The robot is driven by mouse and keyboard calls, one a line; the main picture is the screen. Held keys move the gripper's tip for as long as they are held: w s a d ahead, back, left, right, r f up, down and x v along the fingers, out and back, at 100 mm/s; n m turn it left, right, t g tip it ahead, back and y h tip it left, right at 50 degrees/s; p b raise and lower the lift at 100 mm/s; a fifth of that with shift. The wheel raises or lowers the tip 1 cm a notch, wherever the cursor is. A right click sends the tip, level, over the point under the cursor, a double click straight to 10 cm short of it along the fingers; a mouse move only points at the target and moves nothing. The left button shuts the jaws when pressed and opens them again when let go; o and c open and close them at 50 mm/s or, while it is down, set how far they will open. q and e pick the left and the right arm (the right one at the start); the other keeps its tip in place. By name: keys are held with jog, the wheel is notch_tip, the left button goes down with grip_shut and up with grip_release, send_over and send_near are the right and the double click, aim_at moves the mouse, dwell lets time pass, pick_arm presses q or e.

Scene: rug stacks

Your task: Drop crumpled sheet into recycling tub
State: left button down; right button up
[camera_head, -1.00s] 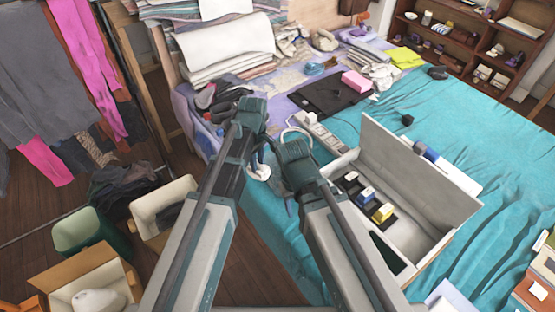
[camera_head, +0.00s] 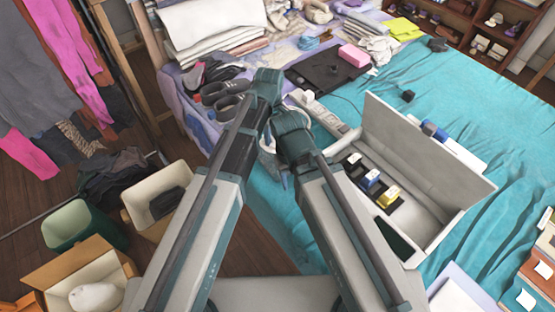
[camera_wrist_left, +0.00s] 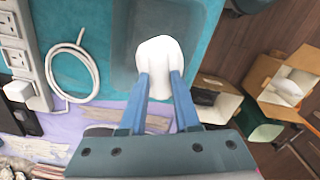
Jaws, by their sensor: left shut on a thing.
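A white crumpled sheet (camera_wrist_left: 160,52) is pinched between the blue fingers of my left gripper (camera_wrist_left: 159,76) in the left wrist view. In the head view the left gripper points down over the near-left edge of the bed, its fingers mostly hidden by the arms. My right gripper is beside it, its wrist housing in view but its jaw opening not clear. A green tub (camera_head: 70,228) and a cream tub (camera_head: 135,200) stand on the floor at the left; they also show in the wrist view (camera_wrist_left: 264,134). Which is the recycling tub, I cannot tell.
A cardboard box (camera_head: 62,272) holding a white thing stands in front of the tubs. Dark cloth (camera_head: 105,175) lies behind them. On the bed are an open white box (camera_head: 425,190) with small blocks, a power strip (camera_head: 325,118) and folded linen (camera_head: 210,35).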

pick_arm(q)
notch_tip(320, 180, down, 4)
jog(key=b, duration=0.2)
jog(key=shift+r+b, duration=0.25)
jog(key=shift+b, duration=0.05)
jog(key=c, duration=0.5)
grip_release()
jog(key=shift+c, duration=0.2)
jog(key=shift+r, duration=0.15)
notch_tip(320, 180, up, 14)
jog(key=p, duration=1.4)
jog(key=shift+f, duration=0.2)
